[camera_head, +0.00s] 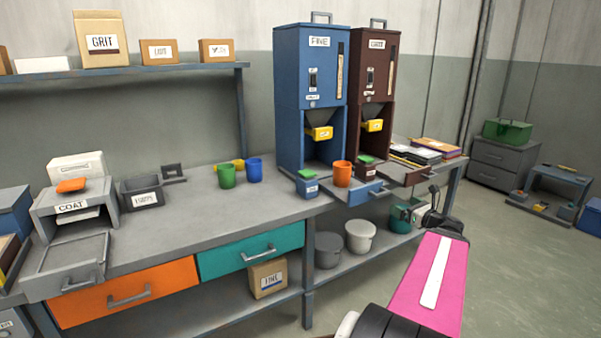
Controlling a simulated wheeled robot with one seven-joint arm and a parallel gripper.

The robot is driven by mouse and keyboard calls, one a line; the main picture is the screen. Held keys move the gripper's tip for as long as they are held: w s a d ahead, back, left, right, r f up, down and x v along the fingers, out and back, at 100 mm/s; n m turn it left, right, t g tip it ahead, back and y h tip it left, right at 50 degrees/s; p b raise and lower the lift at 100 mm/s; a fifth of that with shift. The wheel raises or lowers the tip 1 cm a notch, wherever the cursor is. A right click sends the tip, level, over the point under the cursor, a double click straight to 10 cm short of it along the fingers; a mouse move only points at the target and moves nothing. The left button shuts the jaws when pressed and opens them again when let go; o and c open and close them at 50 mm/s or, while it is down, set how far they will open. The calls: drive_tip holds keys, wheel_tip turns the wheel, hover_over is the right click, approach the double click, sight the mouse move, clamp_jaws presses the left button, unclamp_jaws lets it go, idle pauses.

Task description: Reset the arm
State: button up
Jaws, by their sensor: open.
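My pink arm link with a white stripe rises from the lower right of the head view. My gripper (432,208) is the small dark part beyond its far end, in front of the right end of the bench. It is open, and I see nothing held in it. My arm link hides part of it, and its fingers are too small to make out well.
The grey bench (200,214) carries a blue FINE dispenser (311,75), a dark red dispenser (370,70), an orange cup (342,174), a green cup (227,176) and a blue cup (255,170). An open grey drawer (75,268) sticks out at left. A teal container (399,219) stands on the lower shelf near my gripper.

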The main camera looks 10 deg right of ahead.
drive_tip(key=w+a+f+n+g+y, duration=0.1)
drive_tip(key=a+f+n+g, duration=0.45)
drive_tip(key=a, duration=0.35)
drive_tip(key=w+a+f+n+g+y, duration=0.15)
drive_tip(key=a+f+n+g, duration=0.25)
drive_tip(key=a+f+n, duration=0.45)
drive_tip(key=s+a+f+n+g+h, duration=0.3)
drive_tip(key=a+f+n+h, duration=0.1)
drive_tip(key=a+n, duration=0.4)
drive_tip(key=s+a+f+n+g+h, duration=0.2)
drive_tip(key=a+f+n+g+h, duration=0.2)
drive_tip(key=a+n, duration=0.5)
drive_tip(key=shift+s+f+n+h, duration=0.35)
drive_tip(key=shift+s+f+n, duration=0.05)
drive_tip(key=shift+f, duration=0.15)
